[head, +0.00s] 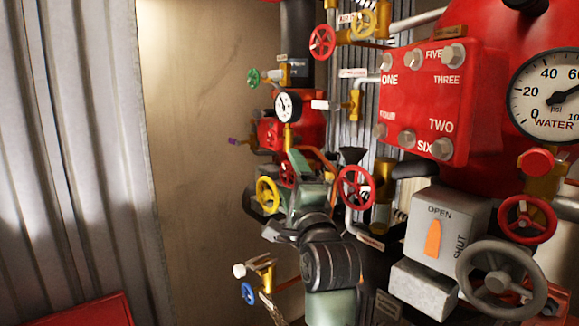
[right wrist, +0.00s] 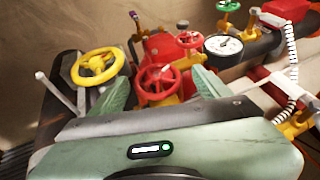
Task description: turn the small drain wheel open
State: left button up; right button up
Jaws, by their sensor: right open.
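My right gripper (head: 300,172) reaches in from the lower middle of the head view. In the right wrist view its two green fingers (right wrist: 160,80) are spread apart and hold nothing. A small red wheel (right wrist: 158,86) shows between them, just beyond; I cannot tell whether they touch it. In the head view this wheel (head: 287,174) is partly hidden by the gripper. A yellow wheel (right wrist: 98,67) is by the left finger, and it also shows in the head view (head: 267,195). No label tells me which one is the drain wheel. My left gripper is out of view.
Another red wheel (head: 356,188) stands close right of the gripper. A grey box marked OPEN and SHUT (head: 447,222) and a large grey handwheel (head: 500,281) are farther right. A blue wheel (head: 248,293) is low left. A white-faced gauge (head: 287,107) is above. The beige wall at left is clear.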

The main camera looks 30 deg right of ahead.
jog(key=shift+w+d, duration=0.35)
jog(key=shift+w, duration=0.55)
jog(key=shift+s+r, duration=0.1)
jog(key=shift+a, duration=0.1)
jog(key=c, duration=1.4)
jog(key=shift+s, duration=0.1)
